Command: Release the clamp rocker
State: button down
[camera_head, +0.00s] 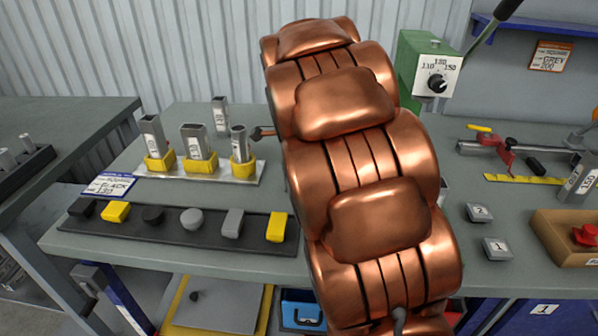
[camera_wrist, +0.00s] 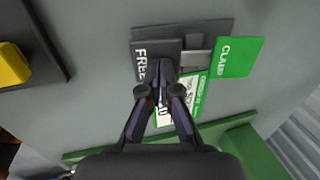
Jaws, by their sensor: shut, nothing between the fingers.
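The clamp rocker (camera_wrist: 197,56) shows in the wrist view as a grey piece between a dark plate marked FREE (camera_wrist: 145,48) and a green plate (camera_wrist: 238,57) whose lettering seems to read CLAMP. A dark base plate shows behind them. My gripper (camera_wrist: 163,66) is shut and empty, its fingertips over the FREE plate's lower right part. The fingers hide some of that plate and of a green and white label (camera_wrist: 196,90). I cannot tell whether the fingertips touch the plate or which way the rocker tilts. In the head view my copper arm hides the rocker and the gripper.
A green box with a dial (camera_head: 436,84) stands behind my arm. On the left are a strip of black, grey and yellow pieces (camera_head: 182,248) and metal tubes in yellow holders (camera_head: 193,160). A wooden tray (camera_head: 548,240) and numbered grey blocks (camera_head: 480,212) lie right.

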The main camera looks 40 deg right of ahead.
jog(key=shift+r, duration=0.1)
dwell(0.5)
jog(key=shift+s+r, duration=0.1)
jog(key=shift+r, duration=0.2)
jog(key=v, duration=1.3)
jog(key=shift+d+r, duration=0.1)
jog(key=s+a+f+n+g+p, duration=0.1)
jog(key=s+a+f+n+p, duration=0.1)
jog(key=s+a+n, duration=0.4)
jog(key=s+a+f+n+g+y+p, duration=0.1)
jog(key=s+a+f+n+p, duration=0.2)
jog(key=s+a+n, duration=0.3)
jog(key=s+a+f+n+g+p, duration=0.1)
jog(key=s+a+f+n+p, duration=0.2)
jog(key=s+n, duration=1.1)
jog(key=s+a+p, duration=0.1)
jog(key=a, duration=0.2)
jog(key=shift+s+f+g+y, duration=0.15)
jog(key=shift+s+g+y, duration=0.15)
jog(key=shift+g+y, duration=0.1)
